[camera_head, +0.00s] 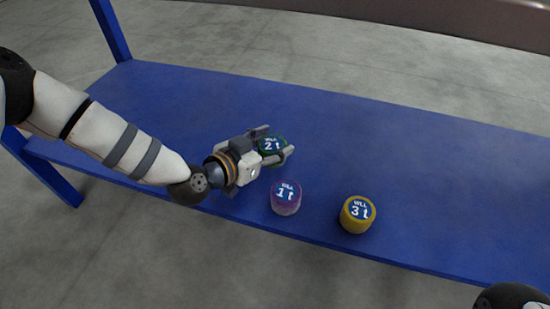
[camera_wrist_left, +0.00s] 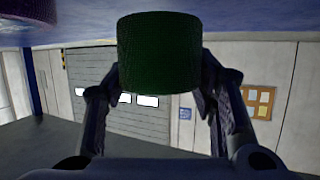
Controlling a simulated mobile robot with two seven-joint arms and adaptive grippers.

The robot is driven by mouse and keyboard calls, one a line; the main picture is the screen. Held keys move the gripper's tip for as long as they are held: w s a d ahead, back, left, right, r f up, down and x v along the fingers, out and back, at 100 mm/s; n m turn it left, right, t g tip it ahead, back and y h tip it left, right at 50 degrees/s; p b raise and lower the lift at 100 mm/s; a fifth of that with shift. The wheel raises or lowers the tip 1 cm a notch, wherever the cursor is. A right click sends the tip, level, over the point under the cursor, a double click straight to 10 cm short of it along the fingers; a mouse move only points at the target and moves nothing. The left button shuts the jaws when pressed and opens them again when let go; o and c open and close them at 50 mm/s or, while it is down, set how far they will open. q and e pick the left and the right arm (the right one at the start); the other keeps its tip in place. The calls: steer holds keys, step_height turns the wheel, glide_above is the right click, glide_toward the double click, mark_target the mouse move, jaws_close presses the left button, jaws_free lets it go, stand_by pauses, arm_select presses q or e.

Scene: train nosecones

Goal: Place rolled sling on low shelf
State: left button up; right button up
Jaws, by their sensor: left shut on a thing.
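A green rolled sling (camera_head: 271,145) marked "WLL 2t" is between the fingers of my left gripper (camera_head: 277,149). The gripper is shut on it, with a finger on either side. The left wrist view shows the green roll (camera_wrist_left: 160,52) large between the two dark fingers. The blue shelf (camera_head: 400,130) lies beneath the gripper in the head view. I cannot tell whether the roll touches the shelf. My right gripper is not in view.
A purple roll (camera_head: 286,198) marked "1t" and a yellow roll (camera_head: 357,214) marked "3t" stand near the shelf's front edge, right of my left wrist. The shelf is clear behind them and to the right. A blue post (camera_head: 110,30) rises at the back left.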

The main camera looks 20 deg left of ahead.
mark_target(272, 152)
arm_select(q)
steer(key=f+b, duration=0.1)
steer(key=f, duration=0.1)
steer(key=w+f+b, duration=0.1)
steer(key=f, duration=0.1)
steer(key=shift+f, duration=0.1)
steer(key=shift+r, duration=0.2)
steer(key=shift+f, duration=0.15)
steer(key=o, duration=1.3)
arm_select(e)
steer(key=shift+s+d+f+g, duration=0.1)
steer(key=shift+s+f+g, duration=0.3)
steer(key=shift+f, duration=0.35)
arm_select(q)
steer(key=shift+r, duration=0.25)
steer(key=p+v, duration=0.5)
steer(key=v, duration=0.7)
steer(key=shift+a+f, duration=0.1)
steer(key=shift+f, duration=0.05)
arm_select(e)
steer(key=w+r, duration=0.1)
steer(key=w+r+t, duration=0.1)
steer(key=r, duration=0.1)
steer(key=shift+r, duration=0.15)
